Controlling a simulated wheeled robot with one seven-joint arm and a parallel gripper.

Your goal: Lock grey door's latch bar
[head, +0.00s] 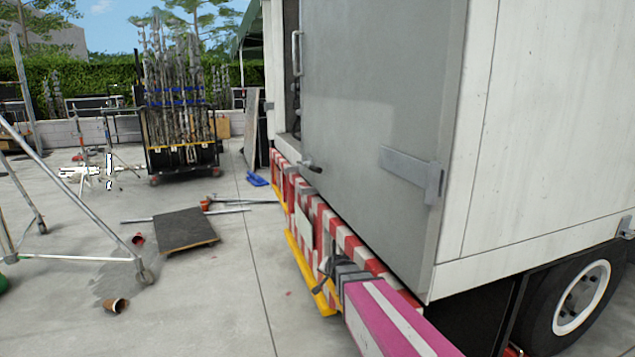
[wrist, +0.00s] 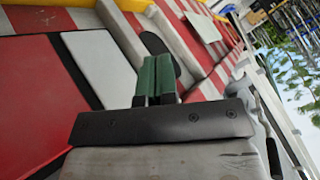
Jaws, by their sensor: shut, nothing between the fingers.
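The grey door (head: 385,70) fills the upper middle of the head view, with a dark gap along its left edge. A short metal latch lever with a dark tip (head: 312,166) sticks out at its lower left corner. A vertical metal bar (head: 296,53) shows higher on the left edge; I cannot tell which piece is the latch bar. My gripper (head: 324,268) is below the door, in front of the red-and-white striped bumper (head: 318,215). In the wrist view its green fingers (wrist: 156,78) are together and empty.
A metal hinge plate (head: 410,170) is on the door's right side. The white truck wall (head: 550,120) and a wheel (head: 580,300) are at the right. A yellow step rail (head: 308,275) runs below the bumper.

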